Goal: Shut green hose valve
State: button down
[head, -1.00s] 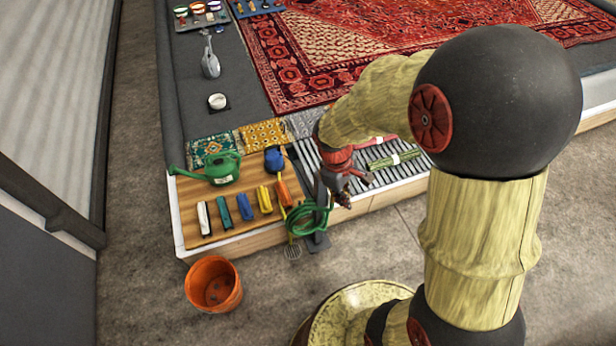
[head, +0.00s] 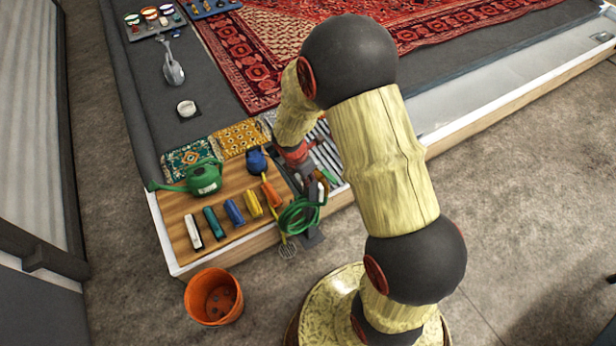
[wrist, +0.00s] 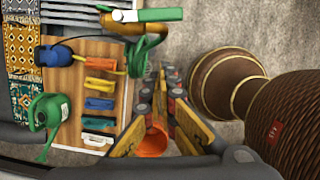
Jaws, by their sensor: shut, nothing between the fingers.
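A green hose (head: 300,215) hangs coiled on a dark post at the front edge of the washpit; it also shows in the wrist view (wrist: 146,52). Above the coil in the wrist view, a brass-coloured pipe (wrist: 118,27) carries a green bar (wrist: 160,14) with a white part, which looks like the valve's lever. In the head view my gripper (head: 312,184) is close to the post top and partly hides the valve.
A wooden board (head: 180,225) left of the hose holds a green watering can (head: 205,178), a blue jug (head: 256,161) and several coloured brushes or blocks. An orange bucket (head: 213,296) stands on the floor in front. A slatted grate (head: 328,150) lies behind the post.

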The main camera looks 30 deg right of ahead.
aim_at(326, 173)
jog(key=d+f+b, duration=0.1)
jog(key=d+f, duration=0.1)
jog(key=f, duration=0.1)
jog(key=w+d+f+b, duration=0.1)
jog(key=d+f, duration=0.2)
jog(key=shift+w+d, duration=0.1)
jog(key=shift+d, duration=0.15)
